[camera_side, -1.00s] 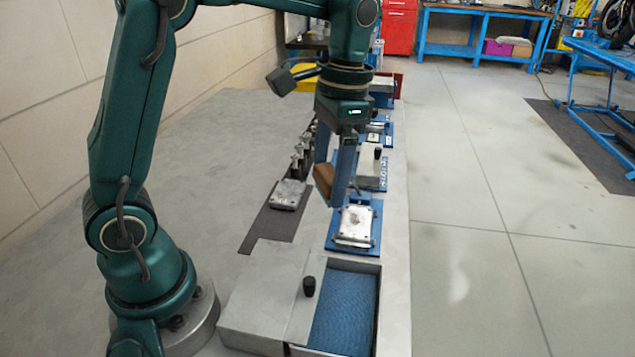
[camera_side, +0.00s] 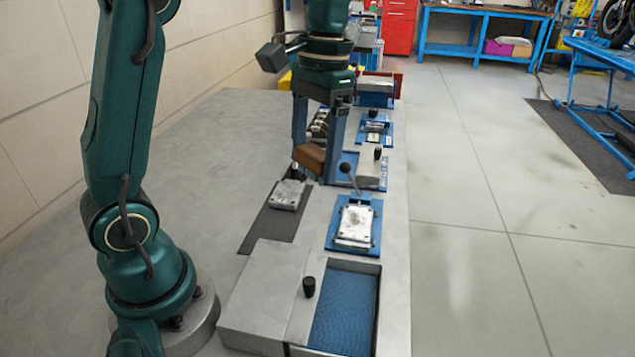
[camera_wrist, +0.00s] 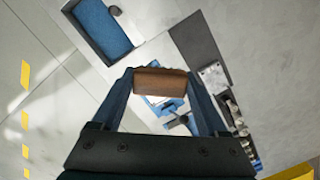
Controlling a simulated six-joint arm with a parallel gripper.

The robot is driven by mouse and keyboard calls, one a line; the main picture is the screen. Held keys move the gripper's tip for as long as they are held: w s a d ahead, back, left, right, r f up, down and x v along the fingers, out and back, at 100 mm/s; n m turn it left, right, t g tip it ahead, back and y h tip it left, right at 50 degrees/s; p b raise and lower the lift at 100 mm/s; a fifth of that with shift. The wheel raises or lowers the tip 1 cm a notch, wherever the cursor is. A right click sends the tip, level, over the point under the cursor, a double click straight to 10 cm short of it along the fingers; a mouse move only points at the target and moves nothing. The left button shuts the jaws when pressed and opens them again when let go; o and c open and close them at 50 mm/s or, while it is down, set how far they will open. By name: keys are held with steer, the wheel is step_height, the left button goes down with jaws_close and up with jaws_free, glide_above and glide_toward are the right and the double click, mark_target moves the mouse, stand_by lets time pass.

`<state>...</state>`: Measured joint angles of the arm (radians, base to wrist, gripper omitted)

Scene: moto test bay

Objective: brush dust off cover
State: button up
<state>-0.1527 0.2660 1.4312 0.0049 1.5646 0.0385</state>
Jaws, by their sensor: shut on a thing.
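My gripper (camera_side: 314,165) is shut on a brown, wood-coloured brush (camera_side: 309,157). The brush also spans the two fingers in the wrist view (camera_wrist: 160,82); its bristles cannot be made out well. A silver metal cover (camera_side: 355,222) lies flat on a blue fixture (camera_side: 333,240) with a lever beside it. My gripper is up and behind this cover, to its left in the side view, and the brush is clear of it. In the wrist view the brush hides part of the fixture. A second grey metal part (camera_side: 287,193) lies on a dark mat (camera_side: 268,228).
A grey bin with a blue-lined compartment (camera_side: 345,310) and a black knob (camera_side: 309,287) stands at the front. More blue fixtures (camera_side: 376,133) line the bench behind. Several small metal parts (camera_wrist: 228,100) sit in a row beyond the mat. The left bench surface is open.

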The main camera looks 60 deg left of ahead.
mark_target(358, 208)
steer(key=shift+w+d+f+n+h, duration=0.15)
steer(key=shift+w+d+f+n, duration=0.2)
steer(key=shift+w+f+n, duration=1.3)
steer(key=shift+w+d+f+n+h, duration=0.1)
steer(key=shift+w+d+f+n, duration=0.2)
steer(key=shift+w+f+n, duration=1.35)
steer(key=shift+w+d+f+n+h, duration=0.15)
steer(key=shift+w+d+f+n, duration=0.35)
steer(key=shift+f, duration=2.3)
steer(key=shift+s+a+f, duration=0.1)
steer(key=shift+a+f, duration=0.1)
steer(key=shift+f, duration=0.75)
steer(key=shift+w+a, duration=2.6)
steer(key=shift+s+d, duration=2.65)
steer(key=shift+s, duration=0.05)
steer(key=shift+w+a, duration=0.1)
steer(key=shift+a, duration=0.1)
steer(key=shift+w+a, duration=2.5)
steer(key=shift+a, duration=0.05)
steer(key=shift+s+d+r, duration=0.15)
steer(key=shift+s+d, duration=2.55)
step_height(358, 208, up, 8)
